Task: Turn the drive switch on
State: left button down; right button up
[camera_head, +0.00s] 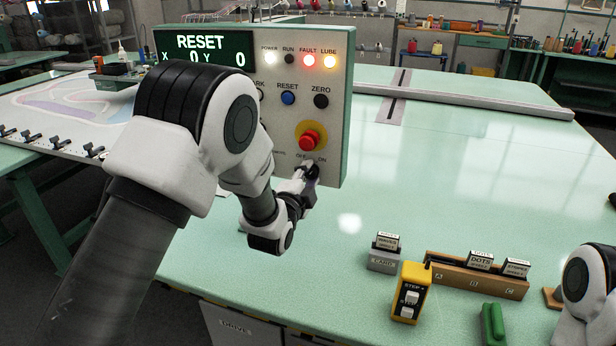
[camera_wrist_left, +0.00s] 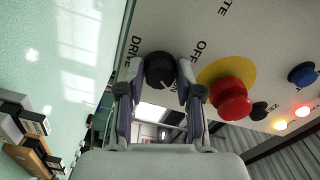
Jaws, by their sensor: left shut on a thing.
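The drive switch is a black round knob (camera_wrist_left: 158,70) low on the control panel (camera_head: 338,130), under the red stop button (camera_head: 311,139). My left gripper (camera_head: 310,172) is shut on this knob; its two fingers (camera_wrist_left: 158,74) sit on either side of it in the wrist view. The knob's white mark points to the lower right there, away from the OFF label, towards the side where the head view shows ON. The gripper partly hides the knob in the head view. My right gripper is out of view; only part of its arm shows at the right edge.
The panel display (camera_head: 208,49) reads RESET, X 0, Y 0. POWER, FAULT and LUBE lamps are lit; RUN (camera_head: 289,59) is dark. A yellow step pendant (camera_head: 410,292), card rack (camera_head: 480,276) and green block (camera_head: 493,323) stand front right. The table beyond is largely clear.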

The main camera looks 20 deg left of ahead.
pick_arm(q)
jog(key=c, duration=0.7)
grip_release()
jog(key=shift+d, duration=0.1)
jog(key=shift+c, duration=0.2)
jog(key=s, duration=1.2)
jog(key=shift+a, duration=0.25)
jog(key=shift+f, duration=0.1)
